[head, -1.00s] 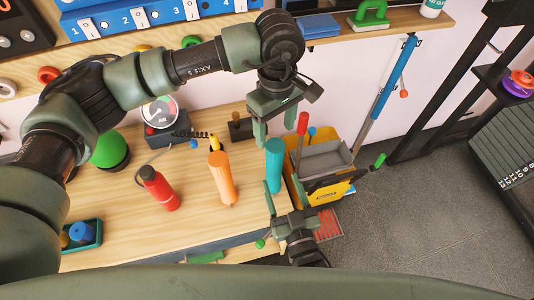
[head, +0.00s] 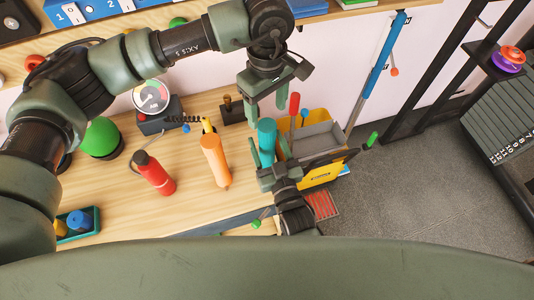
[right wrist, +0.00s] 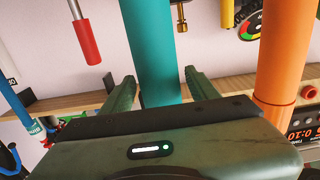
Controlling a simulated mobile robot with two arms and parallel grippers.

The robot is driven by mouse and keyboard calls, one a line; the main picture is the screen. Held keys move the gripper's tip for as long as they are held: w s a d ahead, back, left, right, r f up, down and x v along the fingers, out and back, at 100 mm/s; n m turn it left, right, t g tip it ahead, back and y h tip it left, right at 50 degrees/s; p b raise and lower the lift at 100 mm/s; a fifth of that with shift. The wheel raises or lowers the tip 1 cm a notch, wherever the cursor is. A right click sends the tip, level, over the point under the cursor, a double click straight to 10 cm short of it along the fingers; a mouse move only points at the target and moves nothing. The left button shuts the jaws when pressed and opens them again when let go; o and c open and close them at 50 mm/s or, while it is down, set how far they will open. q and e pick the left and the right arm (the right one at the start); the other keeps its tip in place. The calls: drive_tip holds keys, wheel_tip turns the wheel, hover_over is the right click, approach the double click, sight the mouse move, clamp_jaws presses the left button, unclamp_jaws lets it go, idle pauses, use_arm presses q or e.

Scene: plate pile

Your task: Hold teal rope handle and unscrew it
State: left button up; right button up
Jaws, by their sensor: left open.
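The teal handle (head: 266,141) stands upright near the right end of the wooden table. It also shows in the right wrist view (right wrist: 154,50), as a thick teal cylinder between the fingers. My left gripper (head: 267,106) points down with its fingers apart, just above and behind the handle's top, empty. My right gripper (head: 275,160) comes in from below, with a finger on each side of the handle. In the right wrist view its fingers (right wrist: 160,90) are apart, with narrow gaps seeming to show beside the handle. The handle's lower end is hidden by the right gripper.
An orange handle (head: 215,160) and a red bottle (head: 154,173) stand to the left on the table. A yellow bin (head: 322,174) and a red-tipped stick (head: 294,105) are close on the right. The grey floor (head: 410,190) farther right is clear.

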clamp_jaws()
idle(1.2)
